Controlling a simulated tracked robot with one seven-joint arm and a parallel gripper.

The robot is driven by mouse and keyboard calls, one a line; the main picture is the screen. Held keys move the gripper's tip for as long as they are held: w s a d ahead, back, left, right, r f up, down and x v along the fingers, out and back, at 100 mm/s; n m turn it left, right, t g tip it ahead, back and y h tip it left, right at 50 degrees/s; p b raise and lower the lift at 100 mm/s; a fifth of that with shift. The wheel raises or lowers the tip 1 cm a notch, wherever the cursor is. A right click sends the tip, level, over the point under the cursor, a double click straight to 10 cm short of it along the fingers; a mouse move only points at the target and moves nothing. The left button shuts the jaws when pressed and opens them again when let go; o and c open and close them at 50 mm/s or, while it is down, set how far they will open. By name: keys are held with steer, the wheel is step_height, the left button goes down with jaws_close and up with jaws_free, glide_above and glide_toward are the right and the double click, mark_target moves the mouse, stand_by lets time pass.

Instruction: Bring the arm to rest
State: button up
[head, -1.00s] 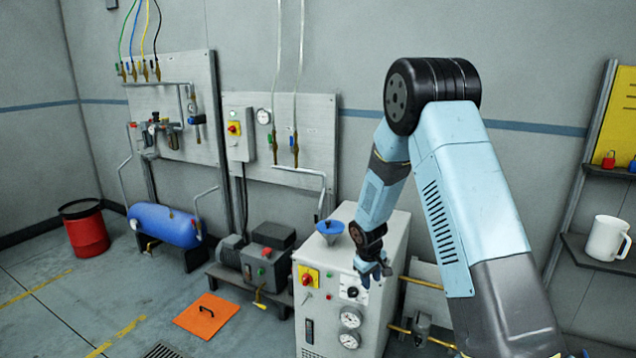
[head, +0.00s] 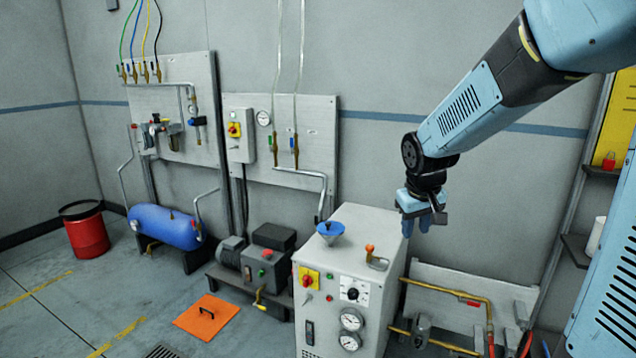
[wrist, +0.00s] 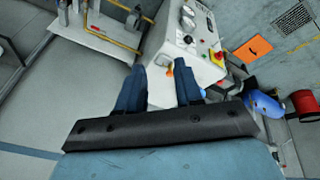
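My gripper (head: 418,222) hangs in the air, fingers down, above and to the right of the white cabinet (head: 368,222). In the wrist view its two dark blue fingers (wrist: 160,72) stand apart, with nothing held between them. The cabinet shows beyond the fingers in the wrist view (wrist: 162,80). My arm reaches in from the upper right, bent at the wrist, and touches nothing that I can see.
On the cabinet top stand a blue funnel (head: 330,230) and an orange-knobbed fitting (head: 370,250). Brass piping (head: 450,290) runs at its right. A shelf (head: 580,255) stands at the right, partly hidden by my arm. The air before the wall is clear.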

steer(key=s+r+m, duration=0.1)
steer(key=s+r, duration=0.2)
steer(key=s, duration=0.4)
steer(key=s+r+m+t, duration=0.1)
steer(key=s+r, duration=0.1)
steer(key=s, duration=0.6)
steer(key=s+d+r+y, duration=0.1)
steer(key=s+r, duration=0.2)
steer(key=s, duration=0.4)
steer(key=shift+s+r+m+t, duration=0.2)
steer(key=shift+r+m+t, duration=0.15)
steer(key=shift+m+t, duration=0.05)
steer(key=shift+o, duration=0.3)
stand_by(0.8)
